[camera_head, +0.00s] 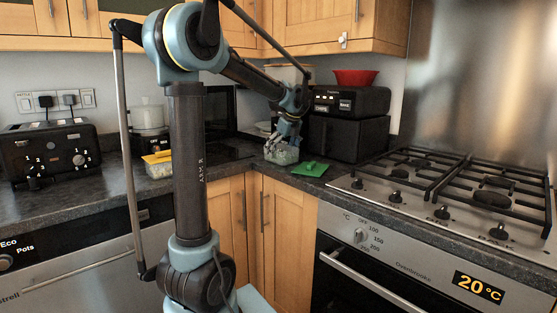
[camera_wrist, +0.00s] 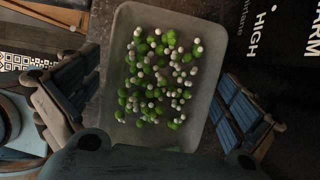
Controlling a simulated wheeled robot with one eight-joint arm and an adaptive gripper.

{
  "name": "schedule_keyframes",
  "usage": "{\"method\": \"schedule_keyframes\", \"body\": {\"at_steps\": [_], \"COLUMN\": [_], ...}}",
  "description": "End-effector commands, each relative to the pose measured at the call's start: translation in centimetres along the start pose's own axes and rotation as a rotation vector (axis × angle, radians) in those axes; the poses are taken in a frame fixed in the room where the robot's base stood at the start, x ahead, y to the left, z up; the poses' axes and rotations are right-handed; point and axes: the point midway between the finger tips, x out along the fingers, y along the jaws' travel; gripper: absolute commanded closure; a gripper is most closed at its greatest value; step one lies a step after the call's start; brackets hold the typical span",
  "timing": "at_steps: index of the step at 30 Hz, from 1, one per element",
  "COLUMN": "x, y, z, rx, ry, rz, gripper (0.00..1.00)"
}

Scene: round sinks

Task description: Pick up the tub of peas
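The tub of peas (camera_head: 281,156) is a clear, open container on the dark worktop in the corner. In the wrist view the tub (camera_wrist: 118,135) shows from above, with green and pale round pieces inside. My gripper (camera_head: 285,143) is over the tub, pointing down. In the wrist view its two padded fingers are spread wide, one on each side of the tub. The fingers are close to the tub's long sides; I cannot tell whether either touches it.
A green lid (camera_head: 311,169) lies right of the tub. A black appliance (camera_head: 346,138) with a red bowl (camera_head: 355,77) above stands behind. The gas hob (camera_head: 450,190) is at the right. A yellow-lidded tub (camera_head: 158,164) and a toaster (camera_head: 50,155) are at the left.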

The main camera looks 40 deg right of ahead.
Motion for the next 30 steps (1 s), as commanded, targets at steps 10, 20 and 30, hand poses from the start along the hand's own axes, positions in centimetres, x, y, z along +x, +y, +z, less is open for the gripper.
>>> {"method": "schedule_keyframes", "body": {"at_steps": [10, 20, 30], "x": [0.0, -0.7, -5.7], "y": [0.0, 0.0, 0.0], "z": [0.0, 0.3, 2.4], "rx": [0.000, 0.000, 0.000], "ry": [0.000, 0.000, 0.000], "rz": [0.000, 0.000, 0.000], "gripper": [0.55, 0.55, 0.55]}}
